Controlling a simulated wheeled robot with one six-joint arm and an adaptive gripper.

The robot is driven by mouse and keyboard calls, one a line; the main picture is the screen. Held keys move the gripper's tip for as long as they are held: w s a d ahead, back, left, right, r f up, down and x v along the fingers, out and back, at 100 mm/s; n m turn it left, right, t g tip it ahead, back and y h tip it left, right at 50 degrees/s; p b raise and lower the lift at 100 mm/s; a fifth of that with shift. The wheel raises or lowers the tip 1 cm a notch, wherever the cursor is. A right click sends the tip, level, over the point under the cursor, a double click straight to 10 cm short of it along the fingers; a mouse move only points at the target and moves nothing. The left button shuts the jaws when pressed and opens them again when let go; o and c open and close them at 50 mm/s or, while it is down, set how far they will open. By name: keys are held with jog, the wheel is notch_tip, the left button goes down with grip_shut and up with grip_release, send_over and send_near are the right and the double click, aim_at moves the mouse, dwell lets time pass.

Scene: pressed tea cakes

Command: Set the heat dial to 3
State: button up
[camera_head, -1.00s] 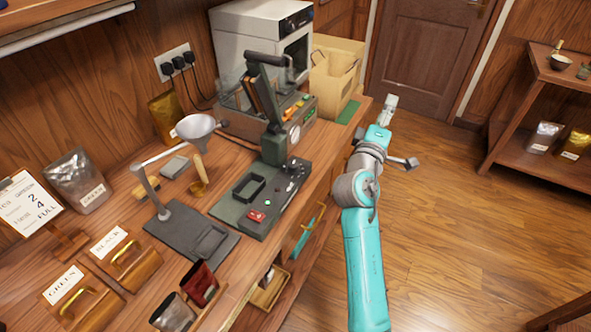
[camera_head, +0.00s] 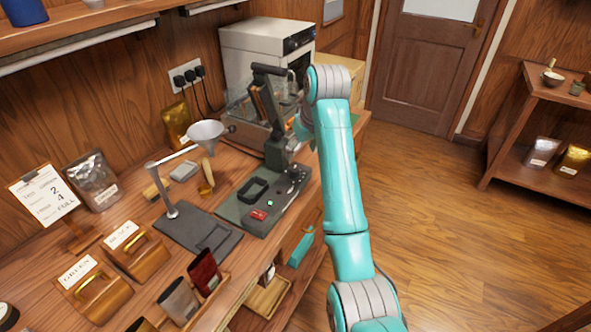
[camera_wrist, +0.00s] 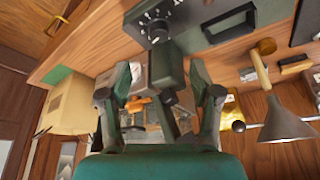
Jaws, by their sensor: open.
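A round dial (camera_wrist: 157,28) with pale marks around it sits on the dark press base (camera_wrist: 195,12) in the wrist view. Its numbers and setting are too small to read. In the head view the press base (camera_head: 238,212) lies on the counter, with small controls (camera_head: 293,177) at its far right end. My gripper (camera_wrist: 160,78) is open and empty, its two fingers apart. The green press column (camera_wrist: 166,68) shows between the fingers, and the dial lies beyond the fingertips. In the head view my gripper is hidden behind my arm and the press.
The press lever (camera_head: 270,70) stands upright near my wrist. A white oven (camera_head: 262,45) is behind it. The floor on the right is clear.

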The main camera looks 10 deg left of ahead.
aim_at(294, 169)
jog(key=x, duration=1)
jog(key=shift+w+f, duration=0.15)
jog(key=shift+f, duration=0.05)
jog(key=c, duration=1.1)
